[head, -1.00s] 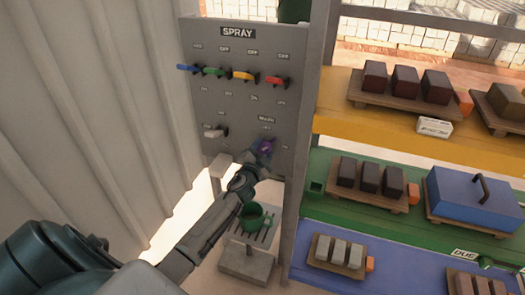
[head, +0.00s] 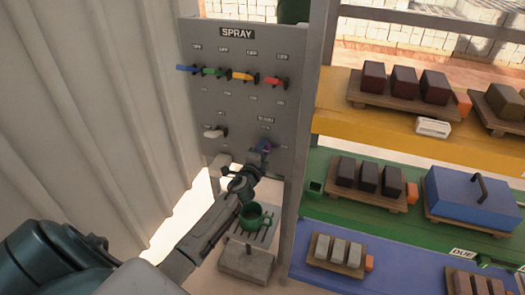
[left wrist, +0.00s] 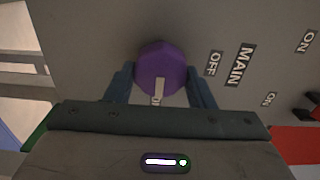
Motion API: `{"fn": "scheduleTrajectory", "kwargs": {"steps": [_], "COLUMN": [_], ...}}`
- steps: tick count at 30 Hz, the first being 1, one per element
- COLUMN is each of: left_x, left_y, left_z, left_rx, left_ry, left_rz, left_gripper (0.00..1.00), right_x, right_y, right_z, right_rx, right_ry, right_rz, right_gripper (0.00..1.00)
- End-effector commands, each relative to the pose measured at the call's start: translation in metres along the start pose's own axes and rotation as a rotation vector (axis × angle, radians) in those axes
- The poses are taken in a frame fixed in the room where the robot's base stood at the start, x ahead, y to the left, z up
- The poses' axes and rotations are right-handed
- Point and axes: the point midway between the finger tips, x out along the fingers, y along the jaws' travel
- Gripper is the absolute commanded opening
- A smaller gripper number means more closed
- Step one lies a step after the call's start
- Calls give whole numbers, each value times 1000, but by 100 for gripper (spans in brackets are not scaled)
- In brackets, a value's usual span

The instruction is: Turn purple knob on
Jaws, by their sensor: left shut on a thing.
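The purple knob (head: 264,147) is low on the right of the grey SPRAY panel (head: 235,110), under a small label. In the left wrist view the round purple knob (left wrist: 166,66) sits between the fingers of my left gripper (left wrist: 162,88), which is shut on it. A pale pointer mark on the knob points down in that view, toward a partly hidden label. Labels OFF (left wrist: 214,63) and MAIN (left wrist: 240,65) lie to its right. In the head view my left gripper (head: 261,158) reaches up from below and covers part of the knob. My right gripper is out of view.
A green cup (head: 254,216) stands on a grated stand below. Shelves with bricks are at right, a corrugated wall (head: 90,100) at left.

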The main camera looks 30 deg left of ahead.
Motion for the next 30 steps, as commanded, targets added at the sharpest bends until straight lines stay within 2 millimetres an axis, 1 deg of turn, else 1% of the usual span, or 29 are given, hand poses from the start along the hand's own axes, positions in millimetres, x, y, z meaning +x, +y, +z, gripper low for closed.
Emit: {"fn": "scheduleTrajectory", "kwargs": {"steps": [17, 18, 20, 21, 30], "left_x": [0, 0, 0, 0, -3], "left_y": [2, 2, 2, 2, 1], "left_z": [0, 0, 0, 0, 0], "left_rx": [30, 29, 29, 29, 28], "left_ry": [0, 0, 0, 0, 1], "left_rz": [2, 2, 2, 2, 1], "left_gripper": [26, 57, 68, 70, 70], "right_x": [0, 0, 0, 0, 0], "right_y": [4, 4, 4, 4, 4], "right_z": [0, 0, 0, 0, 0], "right_rx": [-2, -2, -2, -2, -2], "right_ry": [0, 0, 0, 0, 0], "right_rz": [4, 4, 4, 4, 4], "right_gripper": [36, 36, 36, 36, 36]}}
